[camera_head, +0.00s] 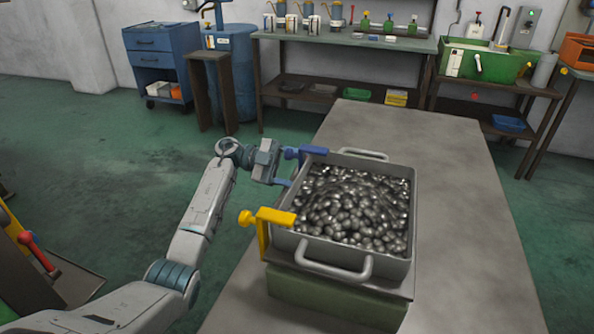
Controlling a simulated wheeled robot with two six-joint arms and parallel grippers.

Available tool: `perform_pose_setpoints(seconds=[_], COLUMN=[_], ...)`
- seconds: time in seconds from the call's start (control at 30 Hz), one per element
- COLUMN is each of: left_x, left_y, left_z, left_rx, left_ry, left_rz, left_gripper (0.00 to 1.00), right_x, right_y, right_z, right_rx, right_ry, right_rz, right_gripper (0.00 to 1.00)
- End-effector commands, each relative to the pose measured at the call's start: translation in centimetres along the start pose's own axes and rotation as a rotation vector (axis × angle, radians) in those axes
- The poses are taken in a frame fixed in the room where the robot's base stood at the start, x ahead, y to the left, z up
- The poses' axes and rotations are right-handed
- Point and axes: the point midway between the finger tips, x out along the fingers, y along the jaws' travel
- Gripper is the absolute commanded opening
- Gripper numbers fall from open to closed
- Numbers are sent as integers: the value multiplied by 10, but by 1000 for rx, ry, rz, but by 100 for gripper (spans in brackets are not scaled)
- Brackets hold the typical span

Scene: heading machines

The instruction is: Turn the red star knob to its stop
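I cannot make out a red star knob for certain. A red-ended lever (27,240) stands on a machine at the left edge, and a small red part (474,96) hangs under the green tank at the back right; neither shows a clear star shape. My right gripper is out of view.
Table room is free to the right. Workbenches (345,41) and a blue cabinet (155,60) line the back.

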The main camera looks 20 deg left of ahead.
Motion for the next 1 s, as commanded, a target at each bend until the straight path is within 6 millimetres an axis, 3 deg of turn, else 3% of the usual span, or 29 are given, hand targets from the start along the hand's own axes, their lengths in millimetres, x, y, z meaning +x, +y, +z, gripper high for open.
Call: perform_pose_setpoints(seconds=[0.27, 0.3, 0.4, 0.83, 1.0], left_x=[0, 0, 0, 0, 0], left_y=[0, 0, 0, 2, 0], left_z=[0, 0, 0, 1, -1], left_rx=[0, -1, -1, -7, -71], left_ry=[0, 0, 0, -1, 0], left_rz=[0, 1, 1, 2, 2], left_gripper=[38, 67, 83, 83, 83], right_x=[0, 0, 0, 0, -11], right_y=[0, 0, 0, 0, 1], right_z=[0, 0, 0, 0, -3], right_rx=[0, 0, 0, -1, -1], right_ry=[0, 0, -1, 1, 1], right_rz=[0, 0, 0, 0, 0], right_gripper=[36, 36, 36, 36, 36])
